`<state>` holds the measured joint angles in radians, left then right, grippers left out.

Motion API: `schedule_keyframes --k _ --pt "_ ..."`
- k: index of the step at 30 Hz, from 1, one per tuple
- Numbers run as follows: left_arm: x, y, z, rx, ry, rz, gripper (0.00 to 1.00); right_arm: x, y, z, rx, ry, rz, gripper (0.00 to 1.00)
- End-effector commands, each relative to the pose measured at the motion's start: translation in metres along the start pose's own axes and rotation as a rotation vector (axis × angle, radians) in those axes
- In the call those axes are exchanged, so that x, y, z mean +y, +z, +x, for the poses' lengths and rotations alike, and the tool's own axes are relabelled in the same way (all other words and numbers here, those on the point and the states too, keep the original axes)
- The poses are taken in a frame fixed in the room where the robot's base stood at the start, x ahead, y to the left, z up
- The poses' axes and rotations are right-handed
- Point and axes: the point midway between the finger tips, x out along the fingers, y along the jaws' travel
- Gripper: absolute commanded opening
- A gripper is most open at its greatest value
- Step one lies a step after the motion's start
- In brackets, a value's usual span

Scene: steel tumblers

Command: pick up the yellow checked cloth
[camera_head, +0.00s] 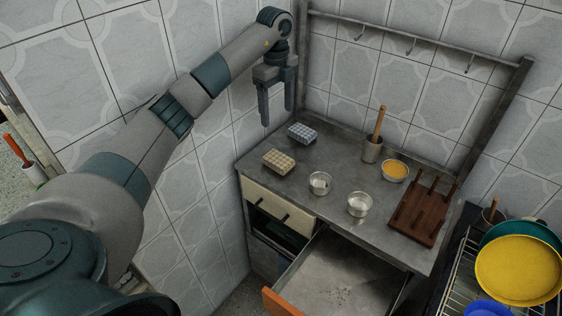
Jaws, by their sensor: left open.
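The yellow checked cloth (278,160) lies folded on the left part of the steel counter, near its front left edge. A blue-grey checked cloth (302,133) lies behind it and to the right. My left gripper (277,120) is open and empty, with its fingers pointing down. In the picture it is above the yellow cloth and left of the blue-grey one, apart from both. My right gripper is not in view.
Two steel tumblers (320,183) (358,204) stand near the counter's front. Behind are a holder with a wooden tool (372,148), a bowl of yellow food (396,171) and a dark wooden rack (423,211). A drawer (345,275) stands open below. A hook rail (420,38) hangs above.

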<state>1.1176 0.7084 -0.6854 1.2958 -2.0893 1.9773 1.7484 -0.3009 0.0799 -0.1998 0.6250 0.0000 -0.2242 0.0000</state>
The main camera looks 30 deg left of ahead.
Motion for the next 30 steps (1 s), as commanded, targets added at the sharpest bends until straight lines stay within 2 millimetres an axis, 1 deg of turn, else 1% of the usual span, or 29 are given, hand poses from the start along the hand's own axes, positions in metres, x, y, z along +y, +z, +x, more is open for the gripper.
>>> schedule_keyframes --k 3,11,16,20,30 --pt "0.003 0.005 -0.002 -0.014 0.013 -0.016 0.7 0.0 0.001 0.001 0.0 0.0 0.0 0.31" --pt "0.003 0.004 -0.002 -0.012 0.011 -0.013 0.7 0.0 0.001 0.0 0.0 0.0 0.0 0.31" --pt "0.003 0.004 0.005 -0.01 0.012 -0.012 0.7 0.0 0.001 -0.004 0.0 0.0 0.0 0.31" --pt "0.003 0.004 0.02 -0.009 0.014 -0.012 0.7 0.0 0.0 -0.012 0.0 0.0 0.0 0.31" --pt "0.004 0.004 0.079 -0.008 0.013 -0.013 0.7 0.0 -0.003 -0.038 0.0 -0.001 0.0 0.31"
